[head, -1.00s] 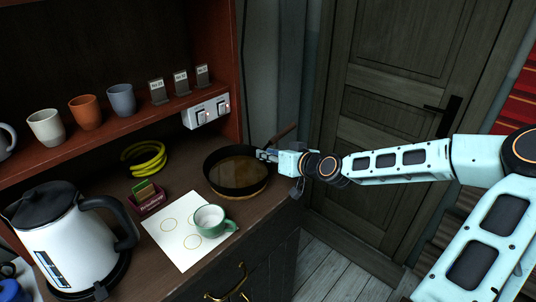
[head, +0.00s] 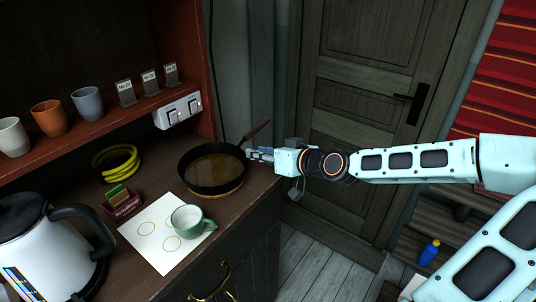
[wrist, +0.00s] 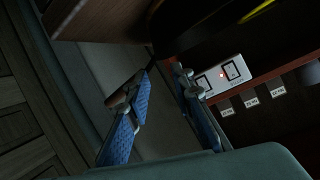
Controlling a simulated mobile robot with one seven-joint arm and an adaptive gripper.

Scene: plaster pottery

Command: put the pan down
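The dark round pan (head: 213,166) sits level on the wooden counter near its right end. A tan round edge shows beneath its front. Its brown handle (head: 257,128) points up and to the right. My gripper (head: 250,154) is just right of the pan's rim, below the handle. In the wrist view my gripper's two blue-padded fingers (wrist: 163,82) are apart with nothing between them. The handle (wrist: 121,98) shows beside and behind the left finger, outside the gap. The pan's dark underside or side (wrist: 190,22) is at the top of that view, partly cut off.
A green cup (head: 187,219) stands on a white sheet with rings (head: 150,252) in front of the pan. A white kettle (head: 45,250), a yellow coil (head: 117,160) and a small box (head: 122,207) are left. A switch panel (head: 178,112) is behind. A door (head: 365,110) is right.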

